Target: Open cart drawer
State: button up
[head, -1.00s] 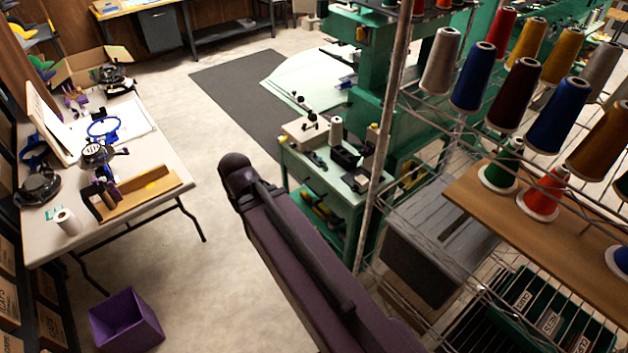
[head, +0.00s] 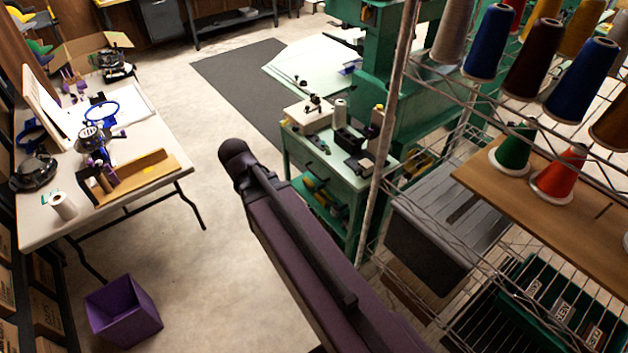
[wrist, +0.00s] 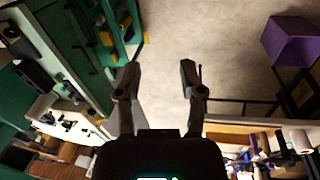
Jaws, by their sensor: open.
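The small green cart (head: 377,187) stands in the middle of the head view, just beyond my dark arm. Its pale top holds a dark caddy, thread cones and small tools, and an open lower compartment holds yellow and dark items. In the wrist view, green cart-like structure (wrist: 84,12) with yellow items lies at upper left. My gripper (wrist: 160,78) is open and empty, its two fingers apart over bare floor. The head view does not show its fingers clearly.
A wire rack (head: 410,52) with thread cones and a wooden shelf (head: 600,215) fills the right side. A cluttered folding table (head: 150,200) stands at left. A purple bin (head: 123,310) is on the floor. Bare floor lies between the table and cart.

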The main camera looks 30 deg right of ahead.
jog(key=w+d+f+h+b, duration=0.6)
jog(key=w+d+f+b, duration=0.35)
jog(key=f+b, duration=0.55)
jog(key=n+t+h+b, duration=0.1)
jog(key=h+b, duration=0.6)
jog(key=b, duration=1.4)
send_near(314, 173)
jog(key=a, duration=0.3)
jog(key=shift+a+f, duration=0.1)
jog(key=shift+a, duration=0.15)
jog(key=b+x, duration=0.1)
jog(key=x, duration=0.6)
jog(key=b+x, duration=0.1)
jog(key=x, duration=0.5)
jog(key=shift+w+d, duration=0.1)
jog(key=shift+d, duration=0.3)
grip_shut()
